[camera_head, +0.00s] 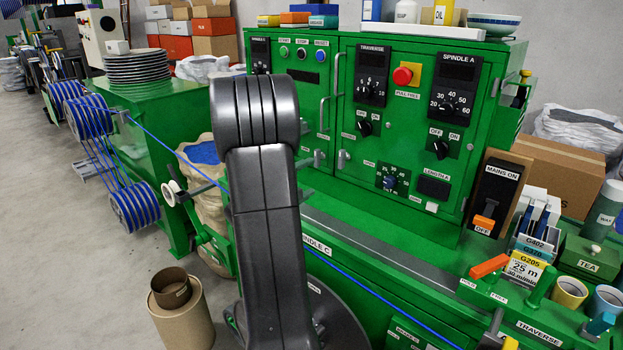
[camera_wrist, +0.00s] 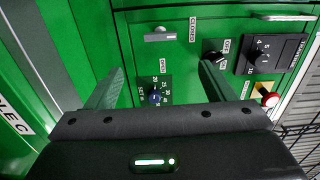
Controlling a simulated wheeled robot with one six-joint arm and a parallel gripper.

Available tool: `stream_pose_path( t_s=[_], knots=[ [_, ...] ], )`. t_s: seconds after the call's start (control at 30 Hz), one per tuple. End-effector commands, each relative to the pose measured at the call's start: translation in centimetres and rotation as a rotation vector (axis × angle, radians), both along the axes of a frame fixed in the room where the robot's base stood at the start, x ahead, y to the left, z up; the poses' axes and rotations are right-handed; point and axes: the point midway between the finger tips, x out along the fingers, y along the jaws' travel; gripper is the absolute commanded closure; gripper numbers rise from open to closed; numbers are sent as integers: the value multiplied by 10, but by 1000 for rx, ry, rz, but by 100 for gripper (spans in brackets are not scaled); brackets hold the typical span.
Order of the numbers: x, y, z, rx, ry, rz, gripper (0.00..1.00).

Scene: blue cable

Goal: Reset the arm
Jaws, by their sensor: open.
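My arm (camera_head: 262,200) stands upright in the middle of the head view, in front of the green machine cabinet (camera_head: 420,210). It hides part of the cabinet front, and I cannot make out my gripper clearly there. In the wrist view my gripper (camera_wrist: 162,68) is open, its two fingers spread apart with nothing between them. Beyond the fingers is the green panel, with a small dial (camera_wrist: 155,98) seen in the gap and a grey lever (camera_wrist: 165,36) between OPEN and CLOSED labels.
A blue cable (camera_head: 375,293) runs across low in front of the cabinet, from blue-wound wheels (camera_head: 133,207) at left. A red stop button (camera_head: 403,76) and a black MAINS switch (camera_head: 497,190) are on the right. Cups, a tea box (camera_head: 588,258) and cards crowd the right ledge. Floor is open at left.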

Motion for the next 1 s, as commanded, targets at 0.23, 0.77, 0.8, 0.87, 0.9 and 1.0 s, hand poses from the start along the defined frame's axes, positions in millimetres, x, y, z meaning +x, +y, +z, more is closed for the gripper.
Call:
stream_pose_path(
  t_s=[0.23,0.77,0.8,0.87,0.9,1.0],
  knots=[
    [0,0,0,0,0,0,24],
    [51,-54,3,1,-1,-5,24],
    [57,-59,2,1,0,-4,24],
    [65,-67,3,0,-1,-5,24],
    [70,-72,2,1,0,-4,24],
    [81,-83,3,0,-1,-3,24]
  ],
)
